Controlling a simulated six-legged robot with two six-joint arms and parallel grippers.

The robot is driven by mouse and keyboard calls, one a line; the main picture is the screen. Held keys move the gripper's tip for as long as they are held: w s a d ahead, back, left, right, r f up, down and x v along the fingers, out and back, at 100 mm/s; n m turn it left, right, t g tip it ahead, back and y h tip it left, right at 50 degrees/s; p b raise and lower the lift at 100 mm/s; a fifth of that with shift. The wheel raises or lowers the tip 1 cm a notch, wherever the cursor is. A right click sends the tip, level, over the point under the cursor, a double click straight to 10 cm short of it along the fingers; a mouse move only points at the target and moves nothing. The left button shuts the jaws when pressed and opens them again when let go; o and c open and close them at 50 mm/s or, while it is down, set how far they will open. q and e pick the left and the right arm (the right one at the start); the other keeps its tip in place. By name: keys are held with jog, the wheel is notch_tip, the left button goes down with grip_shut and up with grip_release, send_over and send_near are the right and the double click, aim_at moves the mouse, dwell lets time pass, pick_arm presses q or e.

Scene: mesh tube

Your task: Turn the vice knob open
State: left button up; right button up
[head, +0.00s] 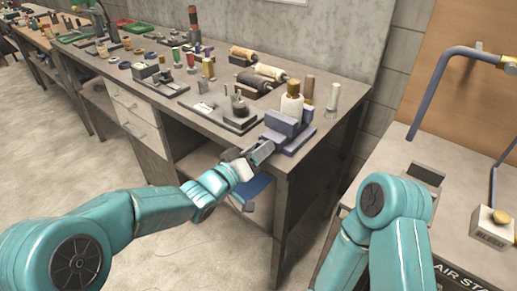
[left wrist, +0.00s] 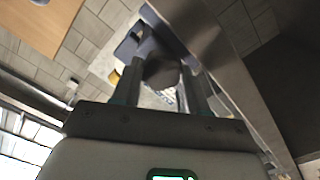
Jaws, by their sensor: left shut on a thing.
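The blue-grey vice (head: 290,132) stands at the front right corner of the workbench. A pale bottle-like part with a brass top (head: 291,104) is upright in its jaws. My left gripper (head: 262,152) reaches the front of the vice from below left. In the left wrist view, the dark round vice knob (left wrist: 162,71) sits between the two fingers of my left gripper (left wrist: 163,88), which are shut on it. The blue vice body (left wrist: 135,44) shows beyond. In the head view the gripper mostly hides the knob. My right arm shows at lower right, its gripper out of view.
The workbench (head: 222,130) carries several small tools and rollers behind the vice. A clear tube (head: 333,97) stands just right of it. A blue object (head: 256,188) is under the bench. A separate station with a bent blue pipe (head: 432,88) stands at right.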

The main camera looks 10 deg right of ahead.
dwell(0.3)
pick_arm(q)
jog(key=o, duration=1.1)
jog(key=shift+c, duration=0.2)
jog(key=v, duration=1.6)
jog(key=shift+s+a+b, duration=0.15)
jog(key=shift+a+b, duration=0.05)
jog(key=shift+b, duration=0.2)
